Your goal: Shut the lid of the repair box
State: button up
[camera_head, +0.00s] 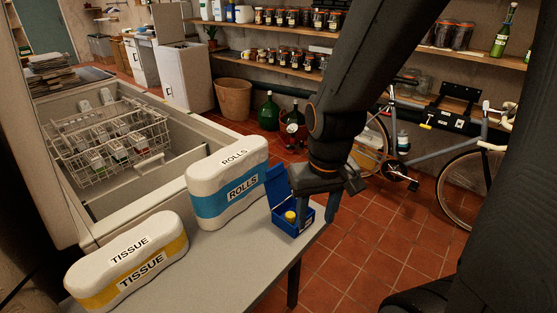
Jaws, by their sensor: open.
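The repair box (293,228) is a small blue box at the right end of the grey table. Its blue lid (276,187) is open and stands up at the box's back left side. A yellow round item (290,217) shows inside. My gripper (338,205) points down just right of the box, with its fingers open and nothing seen between them. The gripper hides part of the box's right side. I cannot tell whether a finger touches the box.
A white and blue ROLLS pack (228,190) stands close left of the box. A white and yellow TISSUE pack (130,262) lies at the table's front left. An open chest with a wire basket (72,135) is behind them. A bicycle (430,150) stands at the right.

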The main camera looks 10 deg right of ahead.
aim_at(277, 190)
jog(key=u, duration=0.8)
jog(key=i, duration=0.35)
jog(key=z, duration=0.8)
